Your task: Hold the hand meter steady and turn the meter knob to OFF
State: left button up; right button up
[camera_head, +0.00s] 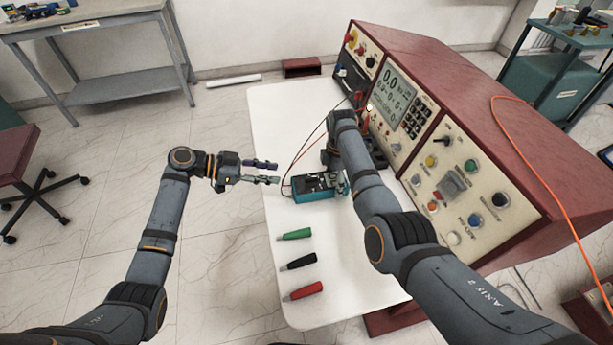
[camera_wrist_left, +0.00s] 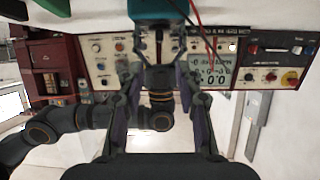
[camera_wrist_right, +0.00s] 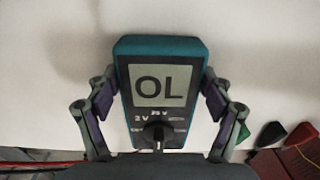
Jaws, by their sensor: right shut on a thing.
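The teal hand meter (camera_head: 312,195) is at the white table's left side, in front of the instrument console. In the right wrist view the meter (camera_wrist_right: 188,48) faces me and its display (camera_wrist_right: 158,86) reads OL. The dark meter knob (camera_wrist_right: 158,133) is below the display, its lower part cut by my gripper body. The labels around it are too blurred to read surely. My right gripper (camera_wrist_right: 158,102) is shut on the meter, one finger on each side. My left gripper (camera_head: 274,172) is open and empty, just left of the meter. The meter's edge (camera_wrist_left: 160,8) shows at the top of the left wrist view.
Green (camera_head: 294,234), black (camera_head: 298,261) and red (camera_head: 302,290) probe-like handles lie on the white table (camera_head: 350,290) in front of the meter. A red console (camera_head: 450,130) stands along the right. Thin red (camera_head: 303,152) and black leads run from the meter toward it.

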aim_at(311, 177)
pick_arm(q)
jog(key=x, duration=1.1)
jog(key=shift+d+f, duration=0.1)
jog(key=shift+d, duration=0.15)
grip_shut()
